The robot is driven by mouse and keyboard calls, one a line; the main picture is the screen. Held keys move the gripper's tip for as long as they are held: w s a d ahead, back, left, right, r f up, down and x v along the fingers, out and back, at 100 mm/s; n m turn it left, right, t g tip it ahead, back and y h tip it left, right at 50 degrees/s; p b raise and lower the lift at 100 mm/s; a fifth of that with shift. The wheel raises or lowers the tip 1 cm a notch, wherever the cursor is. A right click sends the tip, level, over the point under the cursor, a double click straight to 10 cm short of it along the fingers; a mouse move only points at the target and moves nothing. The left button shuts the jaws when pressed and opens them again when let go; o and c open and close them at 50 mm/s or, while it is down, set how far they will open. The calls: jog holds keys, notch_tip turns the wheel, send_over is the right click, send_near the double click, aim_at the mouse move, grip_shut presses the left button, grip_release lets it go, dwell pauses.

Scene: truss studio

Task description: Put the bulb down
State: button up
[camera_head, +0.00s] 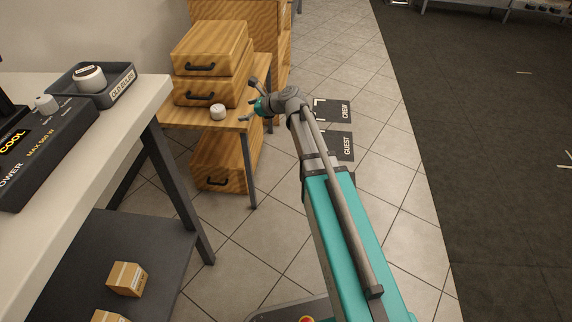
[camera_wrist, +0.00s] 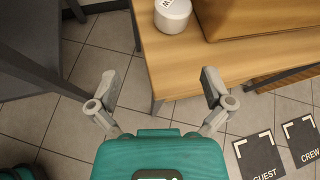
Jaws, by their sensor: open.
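A short white round bulb (camera_head: 218,111) stands on the wooden table (camera_head: 190,119), near its front edge and in front of the wooden drawer boxes. In the wrist view the bulb (camera_wrist: 173,15) is at the top, with dark lettering on its top, partly cut off. My gripper (camera_head: 252,100) is to the right of the bulb, beside the table's corner. Its two fingers (camera_wrist: 159,78) are spread wide with nothing between them. The fingers are apart from the bulb. Another white round piece (camera_head: 89,78) lies in the grey tray marked OLD BULBS (camera_head: 112,97).
Stacked wooden drawer boxes (camera_head: 209,48) stand on the table behind the bulb. A white bench (camera_head: 146,96) at left holds the tray and a black power unit (camera_head: 38,150). Floor mats marked CREW (camera_head: 333,111) and GUEST (camera_head: 340,146) lie right of the table. Tiled floor is open.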

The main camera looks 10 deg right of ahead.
jog(key=s+d+f+n+g+h, duration=0.2)
jog(key=s+d+f+n+h, duration=0.1)
jog(key=s+n, duration=0.5)
jog(key=s+d+f+n+g+h, duration=0.3)
jog(key=s+d+f+n, duration=0.1)
jog(key=s+n, duration=0.3)
jog(key=s+d+f+n+g+h, duration=0.2)
jog(key=s+d+f+n+h, duration=0.1)
jog(key=s+n, duration=0.5)
jog(key=s+h, duration=0.1)
jog(key=s, duration=0.2)
jog(key=shift+s+d+f+n, duration=0.15)
jog(key=shift+s+n, duration=0.05)
jog(key=shift+n, duration=0.1)
jog(key=shift+r+p, duration=1.85)
jog(key=shift+r, duration=0.05)
